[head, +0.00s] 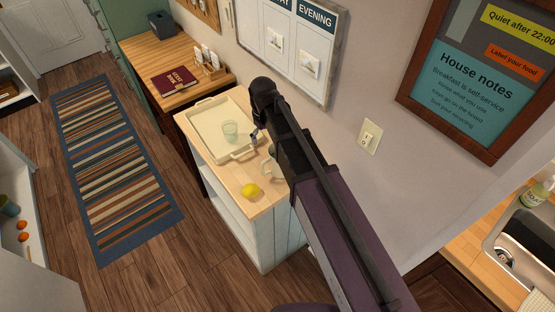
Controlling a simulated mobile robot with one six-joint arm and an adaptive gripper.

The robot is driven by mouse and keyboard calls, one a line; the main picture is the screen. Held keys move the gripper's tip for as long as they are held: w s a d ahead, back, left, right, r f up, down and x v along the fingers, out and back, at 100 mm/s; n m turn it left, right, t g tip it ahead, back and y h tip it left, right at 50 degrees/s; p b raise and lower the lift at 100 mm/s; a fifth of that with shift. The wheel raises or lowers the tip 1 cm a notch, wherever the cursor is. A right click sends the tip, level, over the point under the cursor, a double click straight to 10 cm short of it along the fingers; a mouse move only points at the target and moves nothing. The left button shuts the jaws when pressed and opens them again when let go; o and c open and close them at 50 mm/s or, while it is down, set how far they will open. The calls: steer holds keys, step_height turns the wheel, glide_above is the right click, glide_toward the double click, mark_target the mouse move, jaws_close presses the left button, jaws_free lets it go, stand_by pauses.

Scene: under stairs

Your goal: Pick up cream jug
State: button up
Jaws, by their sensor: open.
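A pale jug (267,168), which looks like the cream jug, stands on the wooden top of a small white cabinet, close to the right side of the tray. My arm covers its right part, so I see only its left side. My gripper (257,135) is at the far end of my arm, over the tray's right edge and beyond the jug in the picture. It is small and partly hidden by my arm; it is open, with nothing visible in it.
A cream tray (205,113) holds a pale green glass (230,131). A yellow lemon (250,190) lies at the cabinet top's (232,192) near end. The wall with a framed board (292,40) and a light switch (370,136) rises close behind.

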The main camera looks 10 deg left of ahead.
mark_target(266, 160)
stand_by(0.4)
step_height(266, 160, down, 9)
steer(key=b, duration=0.8)
steer(key=shift+r+b, duration=0.2)
steer(key=shift+b, duration=0.15)
steer(key=shift+f, duration=0.1)
steer(key=shift+f+b, duration=2.5)
steer(key=shift+b, duration=0.1)
steer(key=c, duration=1.2)
